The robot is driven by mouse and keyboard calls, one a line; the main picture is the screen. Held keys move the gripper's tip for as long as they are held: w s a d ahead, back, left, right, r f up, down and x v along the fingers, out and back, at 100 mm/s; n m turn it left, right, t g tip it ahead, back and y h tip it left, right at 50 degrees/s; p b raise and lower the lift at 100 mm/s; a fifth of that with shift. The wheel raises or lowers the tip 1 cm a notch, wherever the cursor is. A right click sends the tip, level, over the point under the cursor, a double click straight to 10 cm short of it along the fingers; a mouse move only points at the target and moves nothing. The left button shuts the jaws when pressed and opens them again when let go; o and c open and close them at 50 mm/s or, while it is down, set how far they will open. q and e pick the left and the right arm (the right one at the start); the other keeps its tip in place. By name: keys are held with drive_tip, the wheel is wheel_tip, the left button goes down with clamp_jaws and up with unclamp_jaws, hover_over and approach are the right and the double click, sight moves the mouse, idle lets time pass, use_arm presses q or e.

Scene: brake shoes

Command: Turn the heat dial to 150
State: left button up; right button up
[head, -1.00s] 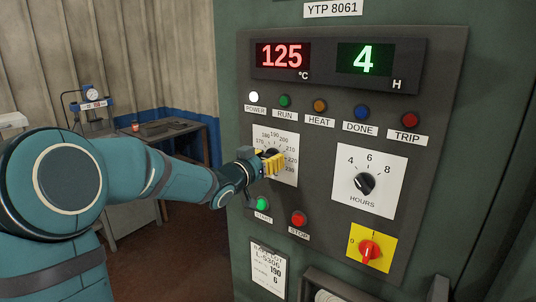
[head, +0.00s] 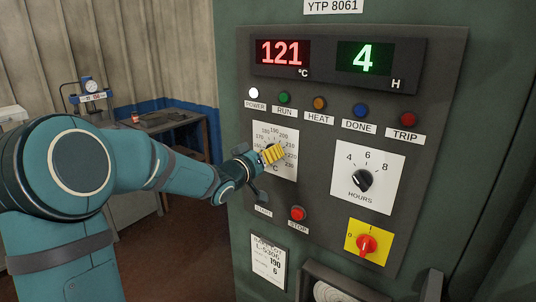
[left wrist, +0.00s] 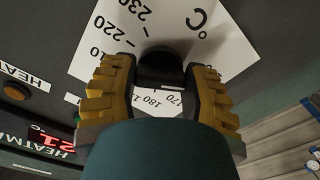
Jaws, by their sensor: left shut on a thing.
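The heat dial's white scale plate (head: 286,141) is on the grey panel at the left, marked in °C. My left gripper (head: 272,153) is at this plate, its yellow fingers covering the knob in the head view. In the left wrist view the black knob (left wrist: 161,68) sits between the two yellow fingers of the left gripper (left wrist: 160,85), which is shut on it. The pointer's exact setting is hidden. The red display (head: 281,53) reads 121 °C. My right gripper is not in view.
The hours dial (head: 362,180) is to the right, with a red switch on a yellow plate (head: 367,244) below it. The red stop button (head: 298,213) is below the heat dial. My arm partly covers the start button area. A workbench (head: 175,125) stands behind at left.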

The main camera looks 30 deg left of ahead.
use_arm(q)
drive_tip(key=shift+r, duration=0.1)
drive_tip(key=o, duration=1.2)
drive_tip(key=s+a, duration=0.1)
drive_tip(key=s, duration=1.1)
